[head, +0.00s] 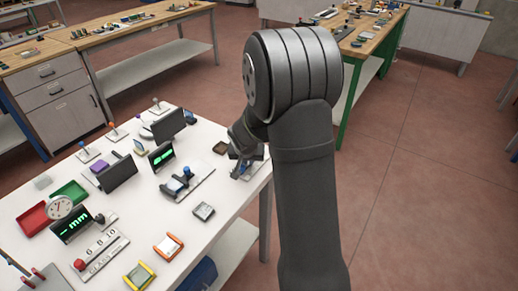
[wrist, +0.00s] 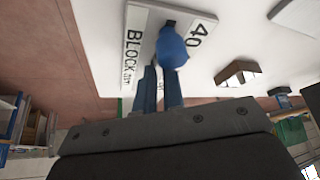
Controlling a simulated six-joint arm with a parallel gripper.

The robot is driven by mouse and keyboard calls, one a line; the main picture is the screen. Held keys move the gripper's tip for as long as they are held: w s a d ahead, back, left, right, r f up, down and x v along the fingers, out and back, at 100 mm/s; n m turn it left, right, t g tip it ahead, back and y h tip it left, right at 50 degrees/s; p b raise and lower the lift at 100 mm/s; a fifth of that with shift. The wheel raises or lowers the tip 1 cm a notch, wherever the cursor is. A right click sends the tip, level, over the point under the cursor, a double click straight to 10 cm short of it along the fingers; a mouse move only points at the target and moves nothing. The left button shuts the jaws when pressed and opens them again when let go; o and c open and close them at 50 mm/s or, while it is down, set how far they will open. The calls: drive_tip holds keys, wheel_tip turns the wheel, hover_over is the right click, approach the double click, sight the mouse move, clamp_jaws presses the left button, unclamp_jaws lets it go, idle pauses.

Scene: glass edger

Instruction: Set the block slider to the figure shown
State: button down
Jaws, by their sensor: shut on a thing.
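The block slider is a white plate (wrist: 140,22) in the wrist view, with "BLOCK" and "40" printed on it and a dark slot. Its rounded blue knob (wrist: 173,47) stands between the tips of my gripper (wrist: 165,70), which is shut on it. In the head view my gripper (head: 238,171) is at the table's right edge, over the slider, and my arm hides much of it. A dark display with green characters (head: 161,155) stands left of it; its figure is too small to read. The slider's setting cannot be read.
Another plate with a blue knob (head: 187,171) lies just left of my gripper on the white table (head: 150,210). A small grey block (head: 203,211) is in front. A "mm" display (head: 74,224), a red tray (head: 33,218) and a green tray (head: 70,193) stand farther left.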

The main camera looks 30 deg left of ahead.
drive_tip(key=shift+w+d+f, duration=0.15)
drive_tip(key=shift+d+f, duration=0.25)
drive_tip(key=shift+w+r, duration=0.3)
drive_tip(key=shift+r, duration=0.2)
drive_tip(key=shift+a+r, duration=0.2)
drive_tip(key=shift+r, duration=3.05)
drive_tip(key=shift+f, duration=0.1)
drive_tip(key=shift+f, duration=3.2)
